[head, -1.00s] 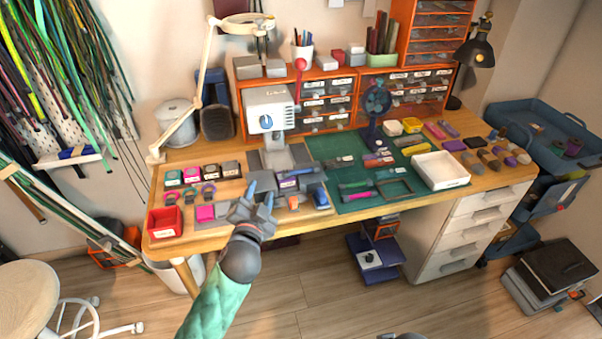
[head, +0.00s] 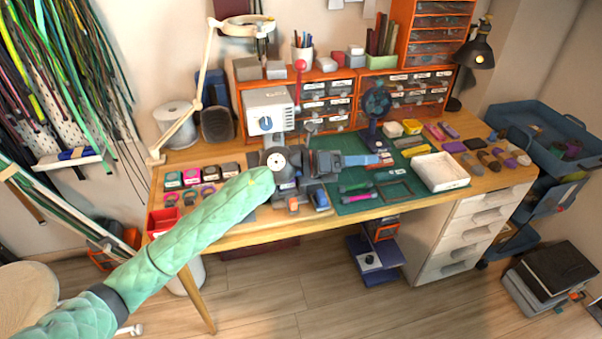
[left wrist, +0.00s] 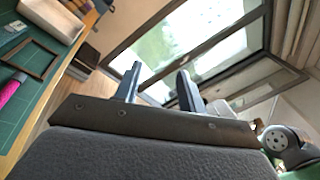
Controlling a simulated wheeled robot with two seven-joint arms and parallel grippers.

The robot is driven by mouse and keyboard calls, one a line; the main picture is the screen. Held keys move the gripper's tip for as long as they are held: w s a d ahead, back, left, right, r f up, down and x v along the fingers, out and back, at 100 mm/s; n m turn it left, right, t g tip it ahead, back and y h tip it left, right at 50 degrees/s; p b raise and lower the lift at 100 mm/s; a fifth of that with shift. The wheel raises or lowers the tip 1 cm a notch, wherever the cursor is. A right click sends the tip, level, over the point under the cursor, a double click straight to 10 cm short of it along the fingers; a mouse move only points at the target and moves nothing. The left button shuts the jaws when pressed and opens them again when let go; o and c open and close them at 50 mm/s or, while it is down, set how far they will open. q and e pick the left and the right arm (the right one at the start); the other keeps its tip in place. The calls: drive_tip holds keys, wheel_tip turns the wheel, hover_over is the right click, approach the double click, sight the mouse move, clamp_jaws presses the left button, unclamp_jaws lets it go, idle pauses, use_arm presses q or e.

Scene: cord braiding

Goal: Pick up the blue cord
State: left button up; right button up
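My left gripper (head: 372,160) reaches over the green cutting mat (head: 388,208) from the left, its blue-grey fingers pointing right. In the left wrist view the two fingers (left wrist: 158,88) stand apart with nothing between them. A magenta bar (head: 357,197) and a dark, teal-tinged bar (head: 355,187) lie on the mat just in front of the gripper. I cannot surely pick out the blue cord; the gripper and forearm hide part of the mat and bench. A blue wound bundle (head: 76,153) sits on a white wall shelf at the left. My right gripper is not in view.
A white sewing-machine-like device (head: 268,110) stands behind my left arm. A small dark blue fan (head: 376,102) stands behind the gripper. A white tray (head: 441,171) lies to its right. Orange drawer units (head: 327,103) line the back. A dark frame (head: 394,190) lies on the mat.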

use_arm(q)
drive_tip(key=w+a+f+m+y, duration=0.2)
drive_tip(key=w+a+y, duration=0.2)
drive_tip(key=a+y, duration=0.1)
drive_tip(key=w+a+f+m+y, duration=0.1)
drive_tip(key=w+a+f+y, duration=0.2)
drive_tip(key=w+a+y, duration=0.2)
drive_tip(key=w+a+f+m+y, duration=0.2)
drive_tip(key=w+a+y, duration=0.2)
drive_tip(key=a+y, duration=0.1)
drive_tip(key=shift+w+a+f+m, duration=0.25)
drive_tip(key=shift+w+a+m, duration=0.05)
drive_tip(key=shift+a, duration=0.3)
drive_tip(key=shift+p+x, duration=0.35)
drive_tip(key=shift+x, duration=0.8)
drive_tip(key=x, duration=0.1)
drive_tip(key=p+x, duration=0.1)
drive_tip(key=x, duration=0.1)
drive_tip(key=p+x, duration=0.1)
drive_tip(key=shift+w+a+f, duration=0.2)
drive_tip(key=shift+w+f, duration=0.15)
drive_tip(key=shift+w, duration=0.05)
drive_tip(key=shift+f, duration=0.35)
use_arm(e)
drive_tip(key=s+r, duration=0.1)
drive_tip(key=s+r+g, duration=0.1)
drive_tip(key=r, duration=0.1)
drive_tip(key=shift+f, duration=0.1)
